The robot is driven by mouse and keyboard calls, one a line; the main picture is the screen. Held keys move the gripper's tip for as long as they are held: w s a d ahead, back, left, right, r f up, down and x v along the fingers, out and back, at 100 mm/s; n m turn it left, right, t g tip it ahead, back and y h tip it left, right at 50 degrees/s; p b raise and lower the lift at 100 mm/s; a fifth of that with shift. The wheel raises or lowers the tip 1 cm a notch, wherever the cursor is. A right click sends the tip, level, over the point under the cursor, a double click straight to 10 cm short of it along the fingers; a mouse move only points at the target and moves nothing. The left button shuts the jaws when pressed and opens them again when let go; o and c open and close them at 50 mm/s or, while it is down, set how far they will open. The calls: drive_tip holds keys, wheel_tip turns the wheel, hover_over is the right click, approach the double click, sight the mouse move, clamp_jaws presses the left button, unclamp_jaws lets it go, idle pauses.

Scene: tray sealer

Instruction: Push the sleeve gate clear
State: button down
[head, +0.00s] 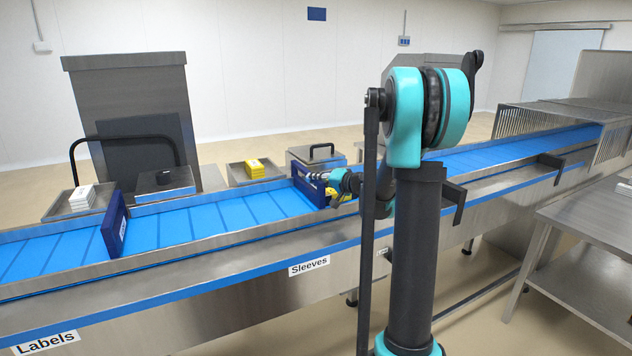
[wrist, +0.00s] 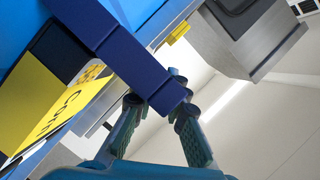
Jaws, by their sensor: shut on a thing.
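The sleeve gate (head: 308,191) is a dark blue plate standing across the blue conveyor above the "Sleeves" label (head: 309,266). My gripper (head: 318,177) is at its upper edge, partly hidden by my own arm. In the wrist view, the gate (wrist: 115,45) is a dark blue bar, and my gripper (wrist: 158,108) is shut on its end. A yellow and black pack (wrist: 40,100) with partly visible lettering lies close beside the gate. It also shows in the head view as a small yellow patch (head: 331,193), mostly hidden by the gate and my arm.
A second dark blue gate (head: 114,224) stands across the conveyor (head: 180,227) to the left, near the "Labels" label (head: 45,341). Trays with white packs (head: 82,197) and yellow packs (head: 254,168) stand behind the belt. A steel table (head: 597,215) is at the right.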

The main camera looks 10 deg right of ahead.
drive_tip(key=w+a, duration=0.2)
drive_tip(key=w, duration=0.5)
drive_tip(key=w+a, duration=0.3)
drive_tip(key=w, duration=0.5)
drive_tip(key=w+a, duration=0.2)
drive_tip(key=w, duration=0.6)
drive_tip(key=shift+a, duration=0.2)
drive_tip(key=shift+w+r, duration=0.1)
drive_tip(key=shift+w, duration=0.05)
drive_tip(key=c, duration=1.8)
unclamp_jaws()
drive_tip(key=shift+w+a, duration=0.1)
drive_tip(key=shift+w, duration=0.05)
drive_tip(key=shift+o, duration=1.3)
drive_tip(key=v, duration=1.2)
